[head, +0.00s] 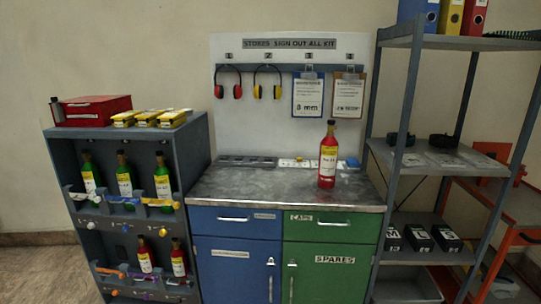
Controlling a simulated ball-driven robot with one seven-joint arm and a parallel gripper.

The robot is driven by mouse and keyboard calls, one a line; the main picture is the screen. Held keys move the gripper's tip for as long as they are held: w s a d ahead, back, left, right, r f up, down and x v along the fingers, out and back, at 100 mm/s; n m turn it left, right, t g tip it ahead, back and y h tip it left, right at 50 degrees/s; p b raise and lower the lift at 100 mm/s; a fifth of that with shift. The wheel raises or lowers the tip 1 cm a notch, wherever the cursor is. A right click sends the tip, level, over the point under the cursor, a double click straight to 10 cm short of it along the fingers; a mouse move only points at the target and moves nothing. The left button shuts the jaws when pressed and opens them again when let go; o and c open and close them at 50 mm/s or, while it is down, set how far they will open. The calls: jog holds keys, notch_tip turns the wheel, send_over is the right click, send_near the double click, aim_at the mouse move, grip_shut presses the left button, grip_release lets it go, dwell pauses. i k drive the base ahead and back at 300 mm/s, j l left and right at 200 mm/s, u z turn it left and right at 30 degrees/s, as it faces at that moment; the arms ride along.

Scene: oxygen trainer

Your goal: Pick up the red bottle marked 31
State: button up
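A red bottle (328,158) stands upright on the metal worktop near its front right part. It has a dark neck and a yellow and white label with a number too small for me to read surely. Two other red bottles, one (144,257) and another (178,259) beside it, stand in the lower row of the grey rack at left; their numbers are not readable either. My gripper is not in view.
The worktop (250,187) is clear left of the bottle; small items line its back edge. The grey rack (190,150) also holds several green bottles (124,180). An open shelf unit (400,95) stands close at right. A signboard (260,50) rises behind.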

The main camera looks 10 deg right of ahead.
aim_at(329, 147)
jog(key=i+j, duration=0.15)
jog(key=i, duration=0.35)
jog(key=i+j, duration=0.15)
jog(key=i, duration=0.35)
